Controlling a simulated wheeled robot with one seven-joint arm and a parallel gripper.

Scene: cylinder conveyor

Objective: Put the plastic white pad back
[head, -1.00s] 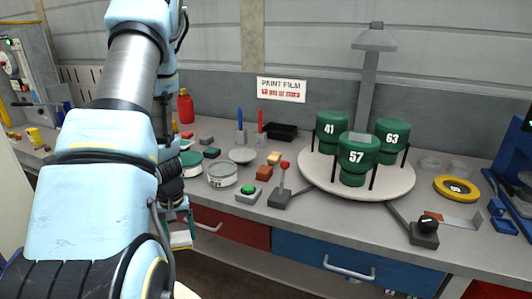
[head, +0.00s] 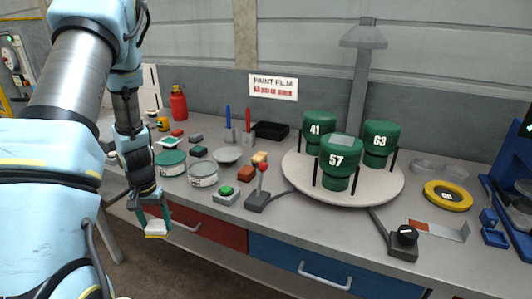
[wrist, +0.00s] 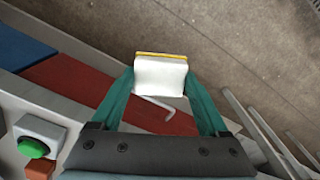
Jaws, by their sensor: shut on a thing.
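The white pad (wrist: 160,76) is a small white block with a yellow strip along its far edge. My gripper (wrist: 160,84) is shut on it, with one green finger on each side. In the head view the pad (head: 156,227) hangs from my gripper (head: 153,213) in front of the bench's front edge, over the floor side, near the red drawer. No marked place for the pad can be made out for certain.
The grey bench (head: 300,225) holds tins, small blocks, a green button (head: 226,190), a red-knobbed lever (head: 263,169) and a round turntable (head: 293,171) with green numbered containers. A red drawer (head: 215,230) and a blue drawer (head: 320,267) are below. Open floor lies in front.

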